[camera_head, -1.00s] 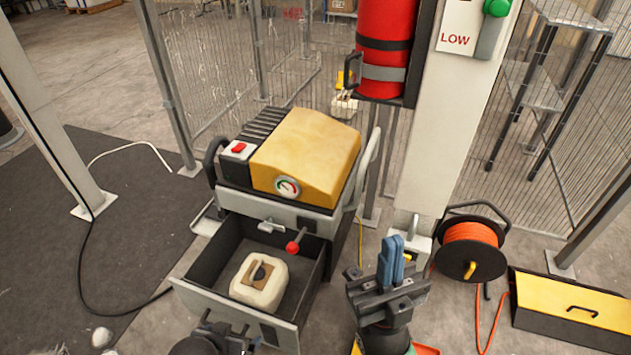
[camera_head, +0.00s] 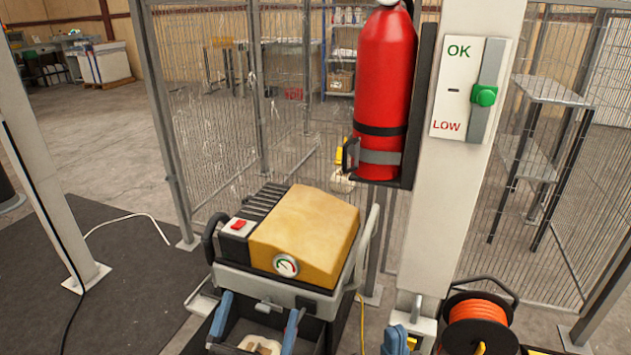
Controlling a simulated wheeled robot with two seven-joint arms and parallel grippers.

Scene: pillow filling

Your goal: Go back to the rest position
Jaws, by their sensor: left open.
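My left gripper (camera_head: 255,322) is at the bottom of the view, over the open front drawer of the yellow-topped machine (camera_head: 305,235). Its two blue fingers are spread apart with nothing held between them. A cream-coloured block (camera_head: 261,344) shows low between the fingers, partly cut off by the bottom edge. My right gripper (camera_head: 395,341) is at the bottom edge, right of the machine and in front of the white post. Only its blue finger tips show, and their spacing cannot be made out.
A red fire extinguisher (camera_head: 384,95) hangs on the white post (camera_head: 440,215), beside an OK/LOW panel (camera_head: 468,90) with a green slider. An orange cable reel (camera_head: 478,325) stands at the lower right. Wire fencing closes the back.

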